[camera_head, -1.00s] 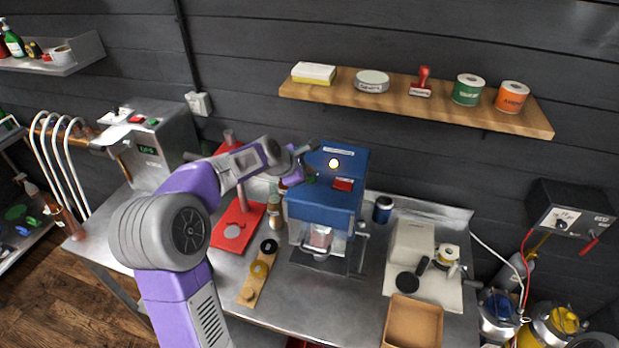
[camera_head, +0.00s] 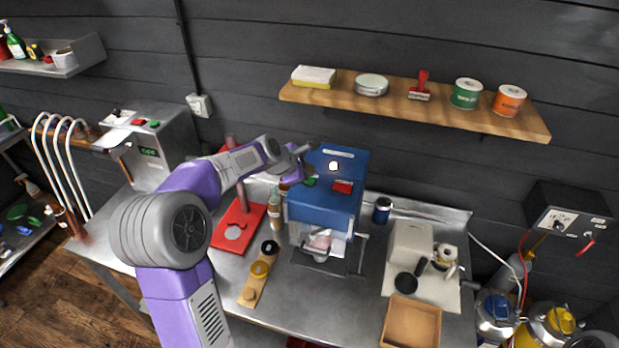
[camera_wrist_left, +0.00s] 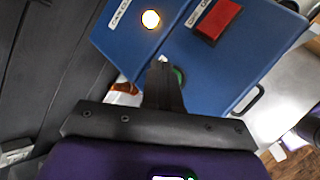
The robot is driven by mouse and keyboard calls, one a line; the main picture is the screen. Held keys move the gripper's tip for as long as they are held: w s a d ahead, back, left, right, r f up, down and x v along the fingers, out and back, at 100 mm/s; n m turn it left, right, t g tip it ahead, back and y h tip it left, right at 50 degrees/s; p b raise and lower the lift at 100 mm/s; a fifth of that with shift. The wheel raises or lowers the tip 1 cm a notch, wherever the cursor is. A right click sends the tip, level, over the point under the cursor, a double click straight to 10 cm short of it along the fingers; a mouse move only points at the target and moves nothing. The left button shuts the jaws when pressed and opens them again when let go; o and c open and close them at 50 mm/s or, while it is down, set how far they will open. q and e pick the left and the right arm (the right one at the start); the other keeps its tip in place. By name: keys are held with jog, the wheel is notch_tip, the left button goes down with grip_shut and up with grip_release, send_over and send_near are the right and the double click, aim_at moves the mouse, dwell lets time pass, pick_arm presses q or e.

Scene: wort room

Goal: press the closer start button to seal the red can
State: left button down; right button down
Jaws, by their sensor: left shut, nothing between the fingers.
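The blue closer (camera_head: 325,207) stands on the steel bench. Its top has a lit white lamp (camera_head: 333,166), a red button (camera_head: 342,187) and a green button (camera_head: 310,182). In its front opening a pale reddish shape (camera_head: 320,241), perhaps the red can, shows only partly. My left gripper (camera_head: 303,150) is over the closer's left top edge by the green button. In the left wrist view my shut, empty fingers (camera_wrist_left: 163,75) cover most of the green button (camera_wrist_left: 180,76); I cannot tell whether they touch it. The red button (camera_wrist_left: 219,18) is clear of them. My right gripper is not in view.
A dark blue can (camera_head: 382,210) and a pale tray (camera_head: 433,287) are to the right. A wooden shelf (camera_head: 440,109) hangs above.

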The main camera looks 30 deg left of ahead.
pick_arm(q)
notch_tip(320, 180, up, 3)
jog(key=p, duration=0.3)
jog(key=shift+r+p, duration=0.65)
jog(key=shift+r, duration=0.4)
jog(key=shift+f, duration=0.15)
